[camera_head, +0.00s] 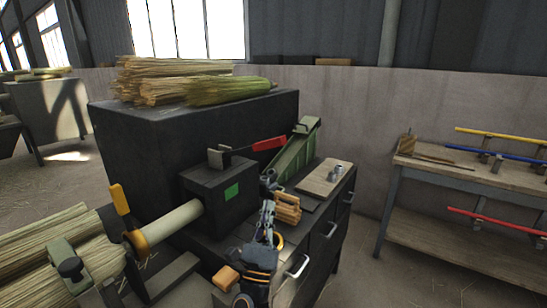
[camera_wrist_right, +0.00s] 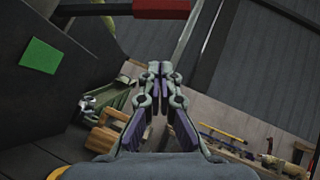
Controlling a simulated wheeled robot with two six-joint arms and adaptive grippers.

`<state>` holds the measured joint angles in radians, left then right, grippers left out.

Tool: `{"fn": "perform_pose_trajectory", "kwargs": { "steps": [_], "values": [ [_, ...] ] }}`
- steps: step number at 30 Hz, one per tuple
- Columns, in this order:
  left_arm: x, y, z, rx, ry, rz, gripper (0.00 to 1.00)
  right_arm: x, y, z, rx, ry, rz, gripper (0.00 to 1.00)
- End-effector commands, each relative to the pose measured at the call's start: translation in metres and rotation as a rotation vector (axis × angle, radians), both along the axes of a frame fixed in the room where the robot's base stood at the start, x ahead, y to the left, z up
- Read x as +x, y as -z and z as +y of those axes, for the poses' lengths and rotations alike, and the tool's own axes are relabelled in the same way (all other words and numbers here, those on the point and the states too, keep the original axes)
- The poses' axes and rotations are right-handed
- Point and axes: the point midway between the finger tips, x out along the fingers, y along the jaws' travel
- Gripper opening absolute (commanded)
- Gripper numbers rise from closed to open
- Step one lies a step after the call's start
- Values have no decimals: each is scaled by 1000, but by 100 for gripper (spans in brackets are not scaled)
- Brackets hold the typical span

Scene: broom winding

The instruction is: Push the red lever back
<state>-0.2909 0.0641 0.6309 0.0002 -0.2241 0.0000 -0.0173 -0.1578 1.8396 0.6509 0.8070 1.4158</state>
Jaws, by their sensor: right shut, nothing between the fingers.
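The red lever (camera_head: 269,144) has a red grip on a dark bar that runs from a pivot on top of the dark machine box (camera_head: 215,185). Its grip points right in the head view. It also shows at the top of the right wrist view (camera_wrist_right: 160,7). My right gripper (camera_head: 268,179) is shut and empty, just below the red grip in the head view. In the right wrist view its fingertips (camera_wrist_right: 160,70) are together, pointing up toward the red grip, with a visible gap. My left gripper is not in view.
A green clamp-like part (camera_head: 297,150) and a wooden board (camera_head: 325,177) lie right of the lever. A wooden bundle (camera_head: 288,207) is beside my right gripper. Straw (camera_head: 185,82) lies on the large dark cabinet. A side bench (camera_head: 460,176) with coloured rods stands right.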

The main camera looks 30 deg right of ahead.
Motion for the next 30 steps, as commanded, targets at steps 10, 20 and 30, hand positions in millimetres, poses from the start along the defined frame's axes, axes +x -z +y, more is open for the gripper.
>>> {"fn": "perform_pose_trajectory", "kwargs": {
  "steps": [10, 20, 30],
  "values": [
    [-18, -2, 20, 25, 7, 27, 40, 1, -3, -2, -1, 2, -3, 0],
    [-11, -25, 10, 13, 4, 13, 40, 32, -46, -34, -5, 1, -4, 0],
    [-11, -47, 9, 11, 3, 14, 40, 61, -91, -52, 1, 1, -2, 0]
  ]
}}
